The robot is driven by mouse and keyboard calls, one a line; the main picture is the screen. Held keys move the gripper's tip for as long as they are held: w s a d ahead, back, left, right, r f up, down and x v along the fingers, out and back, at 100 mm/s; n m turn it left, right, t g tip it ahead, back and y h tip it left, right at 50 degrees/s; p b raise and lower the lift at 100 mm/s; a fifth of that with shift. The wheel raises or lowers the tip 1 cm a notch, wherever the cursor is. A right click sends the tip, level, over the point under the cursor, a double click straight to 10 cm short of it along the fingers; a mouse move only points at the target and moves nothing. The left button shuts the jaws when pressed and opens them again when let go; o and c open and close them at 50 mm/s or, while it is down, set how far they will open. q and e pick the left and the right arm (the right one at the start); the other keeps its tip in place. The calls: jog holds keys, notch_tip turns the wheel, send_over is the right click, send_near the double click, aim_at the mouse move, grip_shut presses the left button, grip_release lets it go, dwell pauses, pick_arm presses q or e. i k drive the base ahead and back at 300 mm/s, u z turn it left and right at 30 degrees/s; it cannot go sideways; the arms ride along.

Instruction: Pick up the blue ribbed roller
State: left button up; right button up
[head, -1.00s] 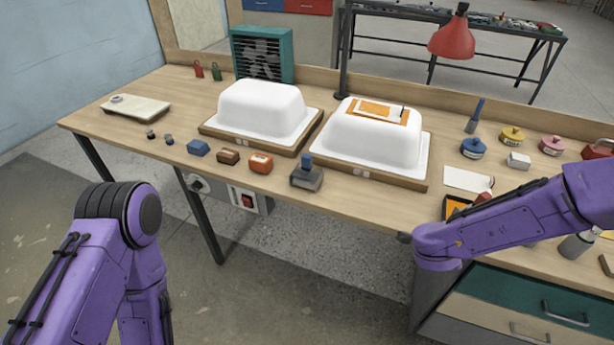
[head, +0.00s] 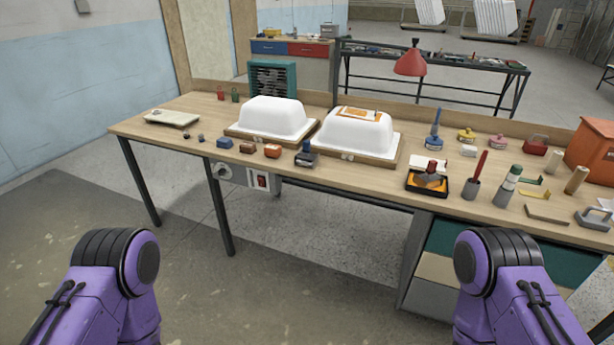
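I cannot tell for sure which thing is the blue ribbed roller; ribs are too small to make out. One upright blue handle (head: 436,121) stands at the back of the workbench (head: 215,178), behind a round blue tin (head: 434,142). Another blue piece (head: 307,146) stands on a dark grey block (head: 306,159) at the front edge, before the right white shell (head: 355,132). Both my arms show only as purple links at the bottom corners. Neither gripper is in view.
A left white shell (head: 272,117) stands on a wooden board. Floor before the bench is clear.

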aim_at(304, 159)
jog(key=u, duration=0.75)
jog(key=i, duration=1.5)
jog(key=z, duration=0.3)
